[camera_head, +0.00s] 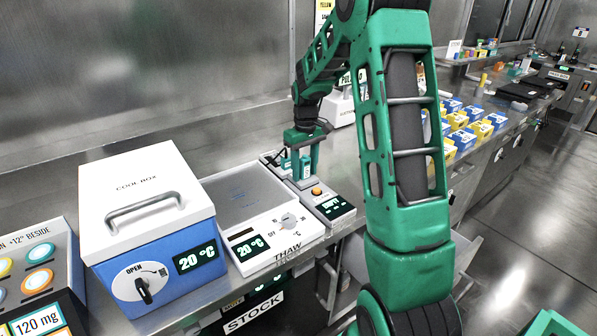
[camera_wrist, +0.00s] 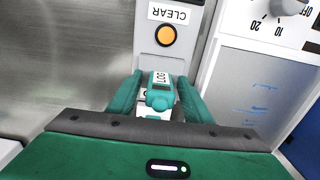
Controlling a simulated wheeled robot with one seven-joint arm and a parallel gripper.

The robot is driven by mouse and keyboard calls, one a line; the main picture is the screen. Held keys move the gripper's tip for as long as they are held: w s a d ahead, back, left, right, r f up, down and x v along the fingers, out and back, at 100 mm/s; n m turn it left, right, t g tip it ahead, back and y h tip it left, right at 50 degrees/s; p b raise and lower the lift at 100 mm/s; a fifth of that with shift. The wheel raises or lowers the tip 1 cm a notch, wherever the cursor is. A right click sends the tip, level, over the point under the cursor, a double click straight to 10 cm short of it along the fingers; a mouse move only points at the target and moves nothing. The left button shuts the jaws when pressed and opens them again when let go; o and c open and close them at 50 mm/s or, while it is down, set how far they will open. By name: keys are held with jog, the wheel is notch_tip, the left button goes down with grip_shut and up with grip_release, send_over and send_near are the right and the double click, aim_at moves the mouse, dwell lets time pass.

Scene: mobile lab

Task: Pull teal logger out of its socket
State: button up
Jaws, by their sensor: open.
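The teal logger (camera_wrist: 160,98) stands in the grey dock (camera_wrist: 166,62), with a small label on its upper face. My gripper (camera_wrist: 157,92) is open, with one green finger on each side of the logger. Whether the fingers touch it is hard to tell. In the head view my gripper (camera_head: 302,164) is down over the back part of the dock (camera_head: 333,211), and the logger is mostly hidden between the fingers. The socket itself is covered by the logger and gripper.
The dock has an orange button (camera_head: 316,192) and a small display. The THAW plate (camera_head: 245,192) with a knob sits directly left of it. A blue and white cool box (camera_head: 150,225) stands further left. Several yellow and blue boxes (camera_head: 462,138) stand on the bench at right.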

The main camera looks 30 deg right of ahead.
aim_at(305, 155)
dwell(0.7)
grip_shut()
jog(key=shift+r, duration=0.15)
jog(key=shift+r, duration=2.85)
